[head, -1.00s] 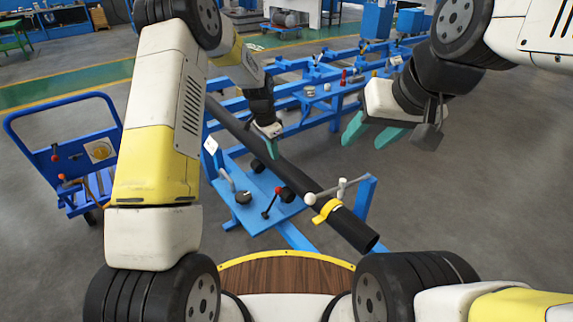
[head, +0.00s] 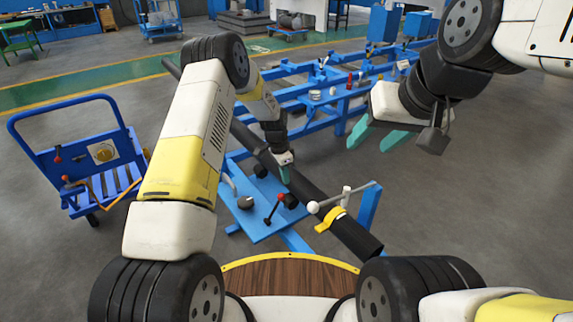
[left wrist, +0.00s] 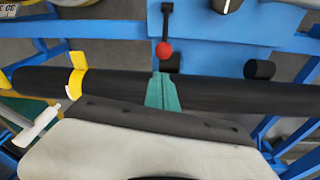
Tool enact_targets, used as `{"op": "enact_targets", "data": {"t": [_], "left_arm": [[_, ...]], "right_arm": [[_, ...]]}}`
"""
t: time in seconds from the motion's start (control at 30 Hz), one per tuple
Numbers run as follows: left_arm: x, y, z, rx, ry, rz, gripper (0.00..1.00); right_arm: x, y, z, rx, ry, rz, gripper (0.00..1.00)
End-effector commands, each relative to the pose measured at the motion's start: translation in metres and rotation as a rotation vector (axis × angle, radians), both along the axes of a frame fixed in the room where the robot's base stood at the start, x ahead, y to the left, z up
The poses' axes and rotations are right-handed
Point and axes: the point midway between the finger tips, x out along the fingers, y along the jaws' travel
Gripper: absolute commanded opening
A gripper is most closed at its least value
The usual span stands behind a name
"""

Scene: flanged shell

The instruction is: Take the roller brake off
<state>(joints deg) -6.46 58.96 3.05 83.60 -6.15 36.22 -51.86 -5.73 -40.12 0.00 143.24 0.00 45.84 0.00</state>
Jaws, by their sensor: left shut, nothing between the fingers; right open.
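A black lever with a red ball (head: 281,197) stands on the blue plate (head: 272,234) beside the long black pipe (head: 360,237). No readable label shows which lever is the roller brake. The red ball also shows in the left wrist view (left wrist: 163,49). My left gripper (head: 285,176) is shut and empty, with its teal fingers over the pipe. In the left wrist view its fingertips (left wrist: 161,76) point at the red ball, just short of it in the picture; contact cannot be told. My right gripper (head: 376,137) is open and empty, up at the right, away from the plate.
Black rollers (left wrist: 259,69) sit beside the pipe. A blue trolley (head: 92,170) stands at left. The floor at right is clear.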

Motion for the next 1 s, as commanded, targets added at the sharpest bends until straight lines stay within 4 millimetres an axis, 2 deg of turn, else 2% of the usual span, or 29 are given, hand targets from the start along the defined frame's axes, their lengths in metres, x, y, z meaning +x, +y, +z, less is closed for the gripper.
{"op": "enact_targets", "data": {"t": [0.03,0.2,0.4,0.6,1.0], "left_arm": [[0.0,-0.002,-0.011,0.001,0.003,0.0,0.0],[0.001,-0.006,-0.042,0.001,0.002,-0.001,0.0],[0.002,-0.01,-0.067,0.0,0.0,-0.001,0.0],[0.002,-0.011,-0.074,0.0,0.0,0.0,0.0],[0.002,-0.009,-0.073,-0.008,-0.006,0.002,0.0]], "right_arm": [[0.0,0.0,0.0,0.0,0.0,0.0,0.49],[0.0,0.0,0.0,0.0,0.0,0.0,0.49],[0.0,0.0,0.0,0.0,0.0,0.0,0.49],[0.0,0.0,0.0,0.0,0.0,0.0,0.49],[0.0,0.0,0.0,0.0,0.0,0.0,0.49]]}}
